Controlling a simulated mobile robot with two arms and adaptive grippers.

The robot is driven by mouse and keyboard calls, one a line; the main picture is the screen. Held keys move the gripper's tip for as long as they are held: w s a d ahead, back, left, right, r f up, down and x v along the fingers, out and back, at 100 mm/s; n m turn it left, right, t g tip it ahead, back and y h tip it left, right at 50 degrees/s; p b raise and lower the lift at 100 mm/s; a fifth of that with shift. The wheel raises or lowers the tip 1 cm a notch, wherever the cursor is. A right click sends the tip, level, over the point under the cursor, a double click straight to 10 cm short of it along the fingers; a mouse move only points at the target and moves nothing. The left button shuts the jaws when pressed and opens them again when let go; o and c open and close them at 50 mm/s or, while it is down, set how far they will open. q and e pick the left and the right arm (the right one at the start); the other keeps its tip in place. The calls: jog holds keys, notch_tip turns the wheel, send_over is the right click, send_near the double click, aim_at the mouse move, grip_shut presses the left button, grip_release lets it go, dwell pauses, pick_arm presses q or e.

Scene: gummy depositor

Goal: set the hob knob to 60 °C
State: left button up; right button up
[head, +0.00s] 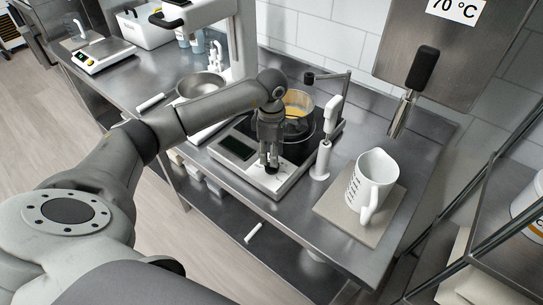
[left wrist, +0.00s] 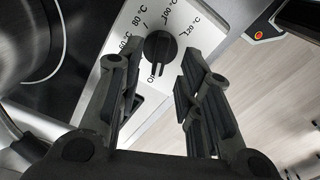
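The hob (head: 234,147) is a white-framed unit with a black top and a dark display, standing on the steel bench. Its black knob (left wrist: 158,47) shows in the left wrist view on a white panel marked OFF, 60, 80, 100 and 120 °C. The knob's grip bar runs roughly along the line to OFF; I cannot tell its exact setting. My left gripper (head: 269,160) is over the knob at the hob's front. In the left wrist view its open fingers (left wrist: 155,72) lie either side of the knob, apart from it. My right gripper is not in view.
A glass pot (head: 298,108) with yellow contents sits on the hob. A white hand tool (head: 322,160) stands beside it. A white jug (head: 371,182) is on a mat to the right. A steel bowl (head: 202,86) and a scale (head: 103,53) are to the left.

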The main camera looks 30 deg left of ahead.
pick_arm(q)
jog(key=shift+f+p, duration=0.4)
jog(key=shift+f, duration=1.35)
grip_shut()
